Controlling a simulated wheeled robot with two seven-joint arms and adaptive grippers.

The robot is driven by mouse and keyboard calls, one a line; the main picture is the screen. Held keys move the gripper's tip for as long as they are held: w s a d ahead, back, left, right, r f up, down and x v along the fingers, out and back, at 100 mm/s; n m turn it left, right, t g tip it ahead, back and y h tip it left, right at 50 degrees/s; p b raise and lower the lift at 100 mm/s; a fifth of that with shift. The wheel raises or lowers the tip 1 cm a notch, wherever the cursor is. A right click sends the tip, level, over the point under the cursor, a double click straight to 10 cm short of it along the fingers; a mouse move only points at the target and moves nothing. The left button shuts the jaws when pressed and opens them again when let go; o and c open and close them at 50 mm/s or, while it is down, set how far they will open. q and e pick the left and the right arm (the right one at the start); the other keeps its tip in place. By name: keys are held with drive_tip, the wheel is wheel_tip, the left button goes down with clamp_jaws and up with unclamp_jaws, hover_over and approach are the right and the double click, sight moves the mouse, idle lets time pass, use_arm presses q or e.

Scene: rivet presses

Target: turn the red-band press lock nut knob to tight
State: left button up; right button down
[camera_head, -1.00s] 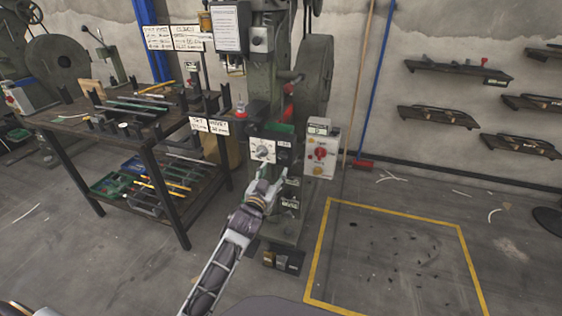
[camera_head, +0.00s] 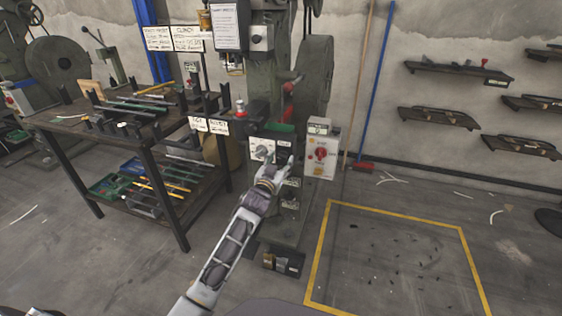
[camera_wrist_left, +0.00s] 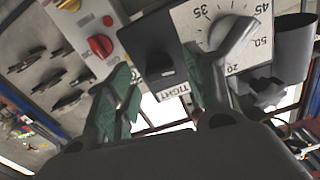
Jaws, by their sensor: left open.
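The green press (camera_head: 290,225) stands in the middle of the head view, with red parts on its column. The black lock knob (camera_wrist_left: 153,62) shows in the left wrist view, on a dark plate with a TIGHT label (camera_wrist_left: 174,92) below it. Beside it is a white dial plate (camera_wrist_left: 255,45) with numbers; the dial (camera_head: 262,149) also shows in the head view. My left gripper (camera_head: 275,168) is at the press front, just below the dial. In the left wrist view its fingers (camera_wrist_left: 163,82) are open, either side of the knob in the picture; contact cannot be told.
A white control box (camera_head: 321,155) with a red knob stands close to the right of the gripper. A tool bench (camera_head: 100,120) is at the left. Floor inside the yellow outline (camera_head: 395,255) is clear apart from small specks.

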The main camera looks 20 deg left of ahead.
use_arm(q)
drive_tip(key=shift+w, duration=0.7)
drive_tip(key=shift+c, duration=0.3)
drive_tip(key=c, duration=1)
